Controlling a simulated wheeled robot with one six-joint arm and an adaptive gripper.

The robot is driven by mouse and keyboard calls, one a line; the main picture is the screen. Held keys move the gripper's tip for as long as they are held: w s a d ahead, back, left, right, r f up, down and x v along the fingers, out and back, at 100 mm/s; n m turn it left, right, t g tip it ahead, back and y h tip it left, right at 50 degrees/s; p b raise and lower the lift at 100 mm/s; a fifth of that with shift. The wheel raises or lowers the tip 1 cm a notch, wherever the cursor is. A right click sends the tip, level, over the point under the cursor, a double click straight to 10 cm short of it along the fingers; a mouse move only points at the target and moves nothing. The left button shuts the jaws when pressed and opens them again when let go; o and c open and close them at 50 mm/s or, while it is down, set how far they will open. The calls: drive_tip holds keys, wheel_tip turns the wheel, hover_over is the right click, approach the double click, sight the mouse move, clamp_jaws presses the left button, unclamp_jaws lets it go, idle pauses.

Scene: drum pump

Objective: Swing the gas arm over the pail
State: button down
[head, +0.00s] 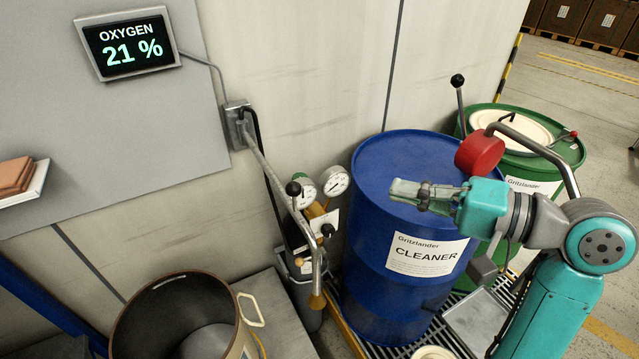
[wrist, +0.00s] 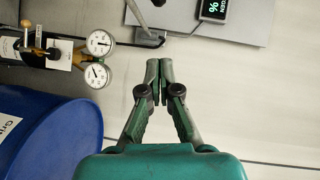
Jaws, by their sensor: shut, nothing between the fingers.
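The gas arm (head: 268,160) is a grey pipe hinged at a wall bracket (head: 238,120). It slants down to the right, then hangs down to a brass-coloured tip (head: 317,301), with black knobs along it. The open pail (head: 245,345), brown inside with a pale handle, stands at the lower left. The pipe's tip shows to the right of the pail, not over it. My gripper (head: 394,190) is shut and empty, in front of the blue drum's top in the head view. In the wrist view its fingertips (wrist: 159,66) meet, and the bracket (wrist: 150,40) shows beyond them.
The blue CLEANER drum (head: 385,285) stands on a grating, with a green drum (head: 555,180) behind it. Gauges (head: 336,180) on a gas bottle stand between drum and gas arm. An oxygen display (head: 130,43) reads 21 %. Bare wall lies above the pail.

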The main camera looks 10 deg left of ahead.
drive_tip(key=s+a+x, duration=0.1)
drive_tip(key=s+x, duration=0.1)
drive_tip(key=x, duration=1)
drive_tip(key=shift+s+a+f, duration=0.15)
drive_tip(key=shift+s+a, duration=0.05)
drive_tip(key=shift+a, duration=0.2)
